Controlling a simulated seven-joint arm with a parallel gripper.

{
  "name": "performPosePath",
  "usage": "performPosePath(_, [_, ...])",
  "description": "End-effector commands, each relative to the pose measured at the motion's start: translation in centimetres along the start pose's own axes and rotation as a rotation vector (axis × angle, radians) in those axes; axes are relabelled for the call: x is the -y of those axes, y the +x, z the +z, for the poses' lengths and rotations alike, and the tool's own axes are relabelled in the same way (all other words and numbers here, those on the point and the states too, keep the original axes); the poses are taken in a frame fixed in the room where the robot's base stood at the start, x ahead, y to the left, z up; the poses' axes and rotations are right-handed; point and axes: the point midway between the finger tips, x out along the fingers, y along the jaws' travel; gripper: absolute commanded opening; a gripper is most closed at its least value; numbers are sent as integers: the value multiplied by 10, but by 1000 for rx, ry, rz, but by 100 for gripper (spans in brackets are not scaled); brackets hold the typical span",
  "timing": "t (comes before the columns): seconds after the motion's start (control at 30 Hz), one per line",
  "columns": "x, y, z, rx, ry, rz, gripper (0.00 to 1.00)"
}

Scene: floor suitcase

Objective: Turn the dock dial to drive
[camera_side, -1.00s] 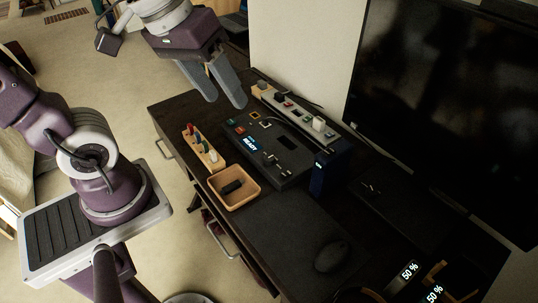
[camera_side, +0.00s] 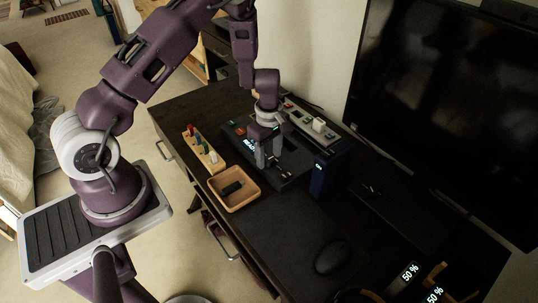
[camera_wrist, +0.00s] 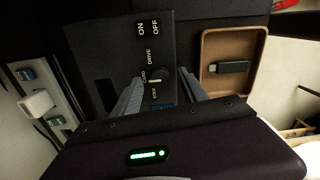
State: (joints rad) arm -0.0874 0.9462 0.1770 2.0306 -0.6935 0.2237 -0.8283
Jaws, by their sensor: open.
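The dark dock (camera_side: 297,168) lies on the desk below my gripper (camera_side: 268,161), which points down with its fingers apart. In the wrist view, the black round dial (camera_wrist: 161,76) sits on the dock panel (camera_wrist: 150,52), between the two grey fingers of my gripper (camera_wrist: 160,84). Contact between fingers and dial cannot be told. A pale line on the dial points left toward the middle label, below DRIVE in the picture; this label is small and blurred. ON and OFF are printed higher on the panel. In the side view, my fingers and wrist hide the dial.
A wooden tray (camera_side: 252,200) holding a black USB stick (camera_side: 231,188) stands beside the dock. A wooden rack (camera_side: 214,163) with coloured sticks is at its left. A pale strip (camera_side: 330,137) and a dark blue block (camera_side: 318,180) stand behind. A mouse (camera_side: 331,257) lies at the front.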

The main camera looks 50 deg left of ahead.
Motion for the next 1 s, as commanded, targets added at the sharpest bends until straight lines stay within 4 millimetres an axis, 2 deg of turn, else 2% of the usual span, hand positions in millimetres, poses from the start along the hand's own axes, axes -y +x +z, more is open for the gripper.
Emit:
performPosePath(0.27, [0,5,0,1,2,2,50])
performPosePath(0.37, [0,4,0,1,3,2,35])
performPosePath(0.53, [0,4,0,1,3,1,1])
performPosePath(0.77, [0,4,0,1,12,2,0])
performPosePath(1.0, [-1,4,0,1,101,2,0])
